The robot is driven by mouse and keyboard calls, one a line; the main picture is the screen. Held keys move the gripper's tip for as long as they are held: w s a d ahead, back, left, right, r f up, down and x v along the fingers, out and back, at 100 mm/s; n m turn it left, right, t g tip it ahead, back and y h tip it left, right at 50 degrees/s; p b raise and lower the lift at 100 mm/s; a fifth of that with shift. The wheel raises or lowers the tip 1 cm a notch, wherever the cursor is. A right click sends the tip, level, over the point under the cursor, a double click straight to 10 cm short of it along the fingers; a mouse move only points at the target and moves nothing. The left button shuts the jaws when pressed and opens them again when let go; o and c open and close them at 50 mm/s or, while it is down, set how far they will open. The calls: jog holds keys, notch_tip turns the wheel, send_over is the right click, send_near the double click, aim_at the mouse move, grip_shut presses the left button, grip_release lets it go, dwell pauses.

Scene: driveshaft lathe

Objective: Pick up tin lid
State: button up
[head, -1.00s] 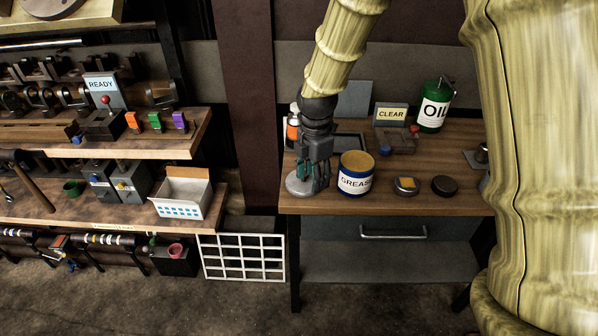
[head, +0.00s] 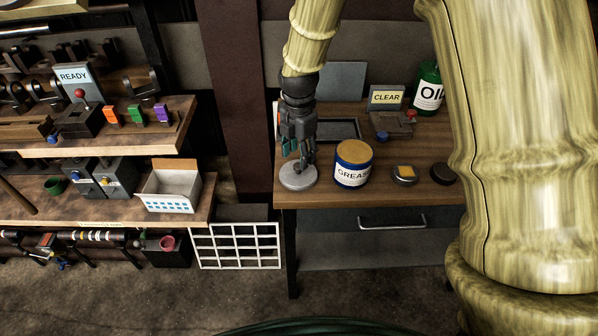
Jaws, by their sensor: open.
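The tin lid is a flat grey disc (head: 291,184) lying at the front left corner of the wooden table (head: 330,196). My gripper (head: 301,168) points down over it, with its dark fingers apart and covering part of the disc. I cannot tell whether the fingertips touch the lid. The grease tin (head: 352,176), blue and white with a tan top, stands upright just right of the lid, apart from my gripper.
A small round tin with a yellow patch (head: 404,175) and a dark round piece (head: 443,174) lie farther right. Behind stand a CLEAR sign (head: 386,97), a green oil can (head: 428,90) and a dark tray (head: 336,129). A shelf with a white box (head: 170,188) is at left.

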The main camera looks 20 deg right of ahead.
aim_at(298, 166)
jog(key=shift+f+p, duration=0.75)
jog(key=shift+f, duration=1.85)
jog(key=c, duration=1.1)
